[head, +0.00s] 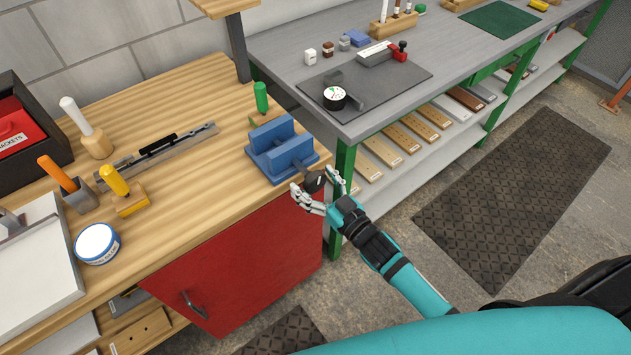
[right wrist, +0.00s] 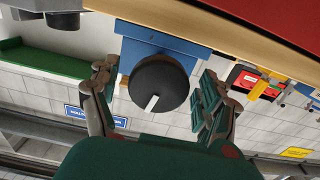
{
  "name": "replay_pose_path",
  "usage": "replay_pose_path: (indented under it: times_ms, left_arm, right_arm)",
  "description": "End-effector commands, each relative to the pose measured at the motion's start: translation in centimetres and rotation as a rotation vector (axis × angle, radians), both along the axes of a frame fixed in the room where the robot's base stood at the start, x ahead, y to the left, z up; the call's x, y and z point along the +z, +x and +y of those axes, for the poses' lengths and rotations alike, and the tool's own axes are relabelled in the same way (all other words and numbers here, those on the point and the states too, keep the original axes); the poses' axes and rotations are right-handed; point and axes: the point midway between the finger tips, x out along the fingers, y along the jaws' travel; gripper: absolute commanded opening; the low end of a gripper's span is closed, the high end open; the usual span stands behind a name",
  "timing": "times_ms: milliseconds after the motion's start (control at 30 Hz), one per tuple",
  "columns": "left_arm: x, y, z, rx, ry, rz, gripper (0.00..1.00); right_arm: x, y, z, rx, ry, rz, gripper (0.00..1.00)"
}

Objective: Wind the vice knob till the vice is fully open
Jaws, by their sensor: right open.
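The blue vice (head: 280,150) sits at the right front corner of the wooden bench, with a gap visible between its two upright jaws. Its black knob (head: 314,182) sticks out toward my right gripper. In the right wrist view the knob (right wrist: 159,83) is round and black with a white mark pointing down in the picture. The vice body (right wrist: 160,45) shows behind it. My right gripper (head: 322,192) is open, with its fingers on either side of the knob. In the right wrist view the fingers (right wrist: 160,100) stand apart from the knob. My left gripper is not in view.
A green-handled tool (head: 261,97) stands just behind the vice. A metal rule (head: 160,155) lies left of it. The red cabinet front (head: 240,262) is below the bench edge. A grey bench (head: 440,60) with a dark mat stands to the right.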

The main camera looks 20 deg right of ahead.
Motion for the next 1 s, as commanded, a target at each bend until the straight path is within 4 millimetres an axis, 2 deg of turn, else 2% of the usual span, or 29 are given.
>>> replay_pose_path:
  times_ms: [67, 467, 567, 800, 1000]
  left_arm:
    - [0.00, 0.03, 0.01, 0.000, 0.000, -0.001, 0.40]
    - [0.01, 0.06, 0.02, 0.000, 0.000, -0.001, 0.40]
    - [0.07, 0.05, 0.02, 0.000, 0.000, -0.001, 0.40]
    - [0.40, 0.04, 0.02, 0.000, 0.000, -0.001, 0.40]
    - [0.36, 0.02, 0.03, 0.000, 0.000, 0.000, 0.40]
  right_arm:
    - [0.00, -0.02, -0.01, 0.000, 0.000, 0.000, 0.76]
    - [0.01, -0.05, -0.02, 0.000, 0.000, 0.000, 0.23]
    - [0.04, -0.04, -0.03, 0.000, -0.015, -0.005, 0.23]
    - [0.06, -0.01, -0.09, -0.001, -0.178, -0.065, 0.23]
    - [0.02, -0.01, -0.10, -0.001, -0.193, -0.070, 0.23]
